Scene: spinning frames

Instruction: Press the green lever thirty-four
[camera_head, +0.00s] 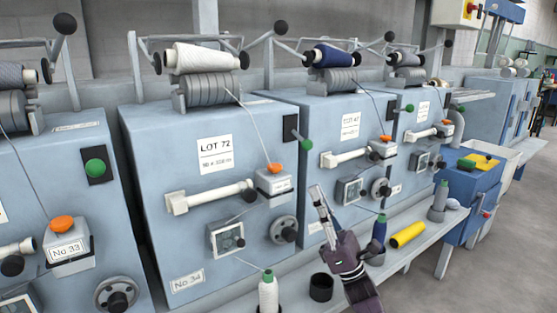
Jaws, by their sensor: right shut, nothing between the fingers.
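The machine labelled No 34 (187,282) is the blue-grey box in the middle, with a LOT 72 sheet (215,154) on its front. Its green lever (306,144) is a green knob on a dark stem, coming out of a black plate (290,128) at the upper right of that front. My right gripper (318,192) comes up from the bottom, shut and empty. In the picture its fingertips are below the green knob, apart from it. My left gripper is not in view.
The machine at left has its own green knob (95,167) and a No 33 label (66,250). More machines stand to the right. On the shelf below are a white spool (268,293), a black cup (321,287), a blue spool (379,233) and a yellow cylinder (408,235).

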